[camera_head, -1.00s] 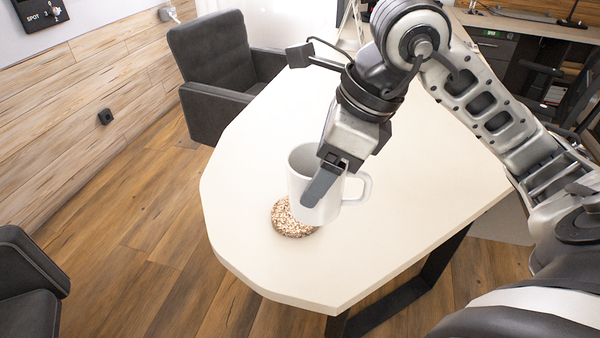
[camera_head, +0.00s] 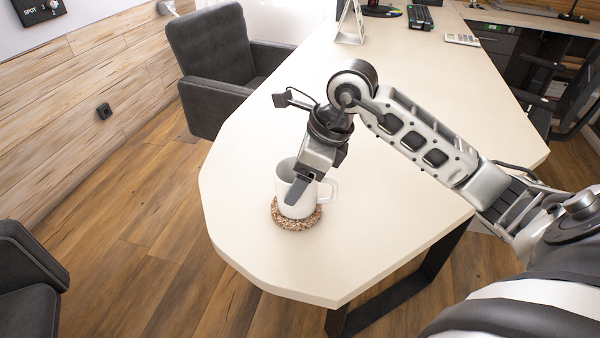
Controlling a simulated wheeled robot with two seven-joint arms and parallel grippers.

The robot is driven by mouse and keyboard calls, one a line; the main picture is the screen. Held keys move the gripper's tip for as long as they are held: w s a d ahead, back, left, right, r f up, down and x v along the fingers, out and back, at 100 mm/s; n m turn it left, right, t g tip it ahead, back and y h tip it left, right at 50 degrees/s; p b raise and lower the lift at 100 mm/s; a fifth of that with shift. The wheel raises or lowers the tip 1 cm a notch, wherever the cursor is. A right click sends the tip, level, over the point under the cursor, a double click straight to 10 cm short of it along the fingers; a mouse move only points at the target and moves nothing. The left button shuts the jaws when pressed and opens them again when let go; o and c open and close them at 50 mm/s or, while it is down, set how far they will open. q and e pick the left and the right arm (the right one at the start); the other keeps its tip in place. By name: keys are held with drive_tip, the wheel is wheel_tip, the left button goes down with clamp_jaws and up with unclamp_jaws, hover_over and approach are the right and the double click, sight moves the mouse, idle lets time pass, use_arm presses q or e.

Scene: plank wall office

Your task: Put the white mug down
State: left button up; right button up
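The white mug (camera_head: 290,206) is upright over the round speckled cork coaster (camera_head: 287,224) on the cream table. Its base looks to rest on the coaster, with the handle pointing right. My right gripper (camera_head: 299,185) comes down from above, and one finger lies across the front of the mug's outer wall. The other finger is hidden, at or inside the rim, so the gripper appears shut on the mug's wall. My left gripper is not in view.
The cream table (camera_head: 400,215) is clear around the mug. A dark grey armchair (camera_head: 215,60) stands at its far left edge, another (camera_head: 25,290) at lower left.

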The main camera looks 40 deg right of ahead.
drive_tip(key=shift+f, duration=0.1)
drive_tip(key=o, duration=1.2)
drive_tip(key=shift+c, duration=0.2)
drive_tip(key=shift+r, duration=0.35)
drive_tip(key=v, duration=1.1)
drive_tip(key=shift+s+d+r+p, duration=0.2)
drive_tip(key=shift+r+p, duration=0.1)
drive_tip(key=shift+p, duration=0.1)
